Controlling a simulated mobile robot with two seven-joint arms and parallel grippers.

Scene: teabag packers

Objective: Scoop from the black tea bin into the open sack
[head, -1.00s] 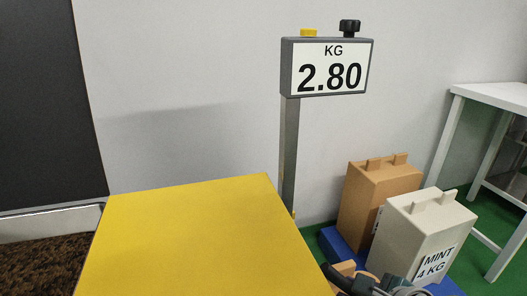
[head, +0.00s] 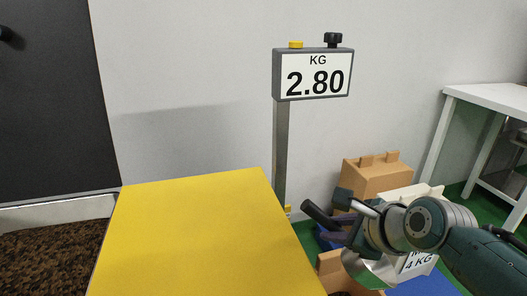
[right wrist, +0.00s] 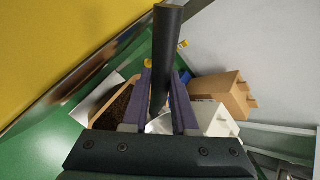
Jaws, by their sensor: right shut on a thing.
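My right gripper (head: 338,228) is shut on the black handle (head: 318,212) of a scoop. The scoop's metal bowl (head: 368,270) hangs below it, over or beside an open tan sack (head: 332,268); I cannot tell which. The bowl's contents are hidden. The right wrist view shows the handle (right wrist: 166,50) between purple fingers, with the open sack (right wrist: 104,96) holding dark brown tea. A bin of dark brown tea (head: 50,250) lies at the lower left of the head view; its label is not visible. My left gripper is out of view.
A large yellow surface (head: 195,235) lies between bin and sack. The scale display (head: 313,76) on its post reads 2.80 KG. A closed tan sack (head: 372,178) and a white mint sack (head: 420,262) stand at right. A white table (head: 490,96) is behind.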

